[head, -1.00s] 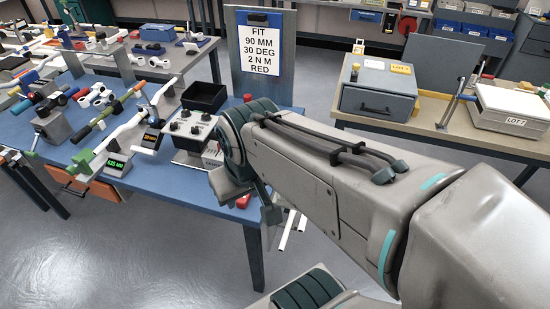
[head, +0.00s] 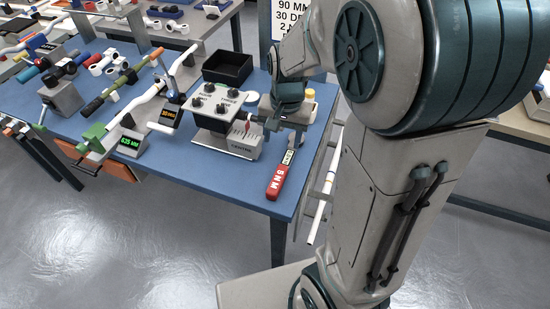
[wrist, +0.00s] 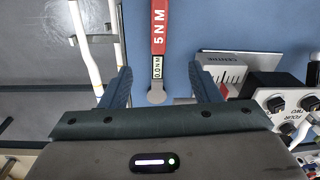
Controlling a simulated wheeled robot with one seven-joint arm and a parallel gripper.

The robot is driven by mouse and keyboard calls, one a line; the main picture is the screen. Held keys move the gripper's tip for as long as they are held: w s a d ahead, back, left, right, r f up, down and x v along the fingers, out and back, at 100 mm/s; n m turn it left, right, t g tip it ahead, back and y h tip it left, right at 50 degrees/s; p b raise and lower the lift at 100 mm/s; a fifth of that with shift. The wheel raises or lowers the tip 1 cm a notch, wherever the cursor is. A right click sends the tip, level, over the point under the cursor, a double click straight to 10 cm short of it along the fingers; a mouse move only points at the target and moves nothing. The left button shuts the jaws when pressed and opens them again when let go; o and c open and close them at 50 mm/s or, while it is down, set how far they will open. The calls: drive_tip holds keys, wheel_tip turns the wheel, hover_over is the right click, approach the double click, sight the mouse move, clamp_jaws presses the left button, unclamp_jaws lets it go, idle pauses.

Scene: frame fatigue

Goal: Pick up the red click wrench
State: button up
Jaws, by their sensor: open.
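The red click wrench (head: 276,183) lies on the blue table near its right front corner, its red handle marked 5 N M. In the wrist view the wrench (wrist: 158,28) runs lengthwise, with a small display and a round grey head. My gripper (wrist: 159,70) is open and points down over it, with one finger on each side of the display and head end. The wrench lies between the fingers, with a gap on both sides. In the head view my gripper is partly hidden by my own arm at the wrench's far end.
A control box with knobs (head: 211,104) and a white block marked CENTRE (head: 240,141) stand close left of the wrench. A black bin (head: 228,68) is behind. White tubes (head: 323,194) are beyond the right table edge. The front of the blue table (head: 205,172) is clear.

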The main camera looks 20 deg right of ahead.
drive_tip(key=m, duration=0.1)
hover_over(280, 172)
wheel_tip(280, 172, down, 4)
drive_tip(key=shift+g, duration=0.3)
drive_tip(key=f, duration=0.8)
drive_tip(key=shift+w+a+f+b, duration=0.1)
drive_tip(key=shift+w+f+b, duration=0.15)
drive_tip(key=shift+f+b, duration=0.15)
drive_tip(key=f, duration=0.4)
drive_tip(key=shift+s+f, duration=0.2)
drive_tip(key=shift+s, duration=0.15)
drive_tip(key=shift+f, duration=0.55)
clamp_jaws()
drive_tip(key=shift+r, duration=0.1)
